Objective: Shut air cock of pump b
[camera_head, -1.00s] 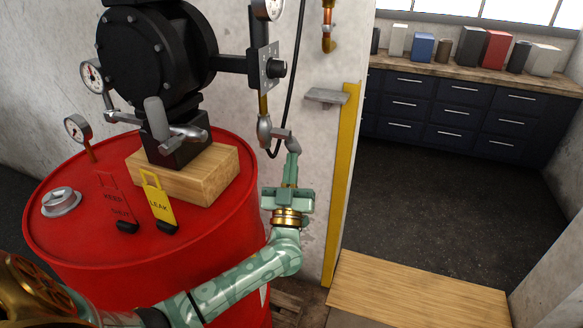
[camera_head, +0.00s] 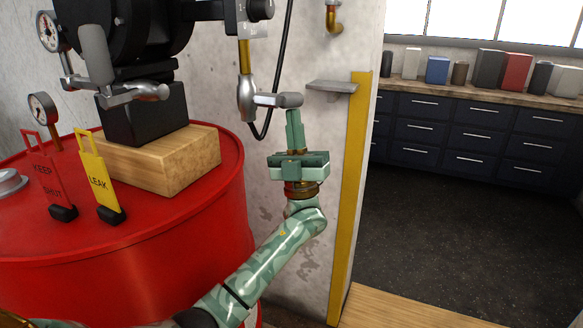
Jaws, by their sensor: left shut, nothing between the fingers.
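A black pump (camera_head: 125,40) stands on a wooden block on the red drum; no letter marking it as pump b can be read. To its right hangs a grey air cock (camera_head: 247,98) under a brass pipe. Its lever (camera_head: 278,99) points sideways to the right. My left gripper (camera_head: 295,115) points up at the lever's outer end from below, shut and empty. Its tips meet or nearly meet the lever; I cannot tell if they touch. My right gripper is not in view.
The red drum (camera_head: 190,215) carries a wooden block (camera_head: 165,160), a red KEEP SHUT tag (camera_head: 45,175) and a yellow LEAK tag (camera_head: 98,180). A small grey wall shelf (camera_head: 332,86) and a yellow-edged wall corner (camera_head: 355,180) stand close right of my gripper. Open floor lies beyond.

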